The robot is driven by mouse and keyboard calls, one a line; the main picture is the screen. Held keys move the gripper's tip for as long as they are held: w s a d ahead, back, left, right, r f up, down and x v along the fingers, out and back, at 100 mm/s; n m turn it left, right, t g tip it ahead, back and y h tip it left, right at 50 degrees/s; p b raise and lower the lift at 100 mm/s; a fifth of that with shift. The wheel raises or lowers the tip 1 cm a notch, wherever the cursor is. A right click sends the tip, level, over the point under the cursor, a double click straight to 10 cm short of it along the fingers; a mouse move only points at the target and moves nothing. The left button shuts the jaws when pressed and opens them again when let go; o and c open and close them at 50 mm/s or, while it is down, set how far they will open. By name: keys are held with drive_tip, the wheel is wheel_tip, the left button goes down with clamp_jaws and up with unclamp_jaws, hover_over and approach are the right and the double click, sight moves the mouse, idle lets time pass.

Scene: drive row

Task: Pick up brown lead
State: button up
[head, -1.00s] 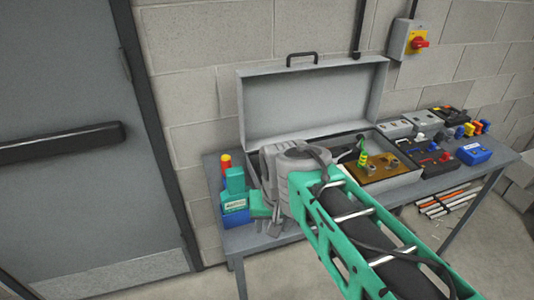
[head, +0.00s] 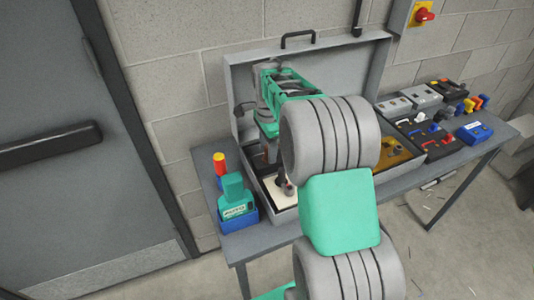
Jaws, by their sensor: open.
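I cannot make out a brown lead for certain in the head view; my arm covers much of the case where one could lie. The open grey case (head: 245,140) stands on the bench with its lid up against the wall. My gripper (head: 270,152) is over the left part of the case, small, dark and partly hidden by my arm. It is open, and I see nothing held in it. Below it is a pale panel (head: 272,202) with dark and grey posts. A brown panel (head: 395,153) shows to the right, partly behind my arm.
A blue holder (head: 240,220) with a green bottle (head: 234,190) and a red-and-yellow item (head: 220,165) stand left on the grey bench (head: 285,236). Several modules and a blue box (head: 474,132) sit right.

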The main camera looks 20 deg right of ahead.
drive_tip(key=shift+f, duration=0.4)
drive_tip(key=shift+c, duration=0.6)
clamp_jaws()
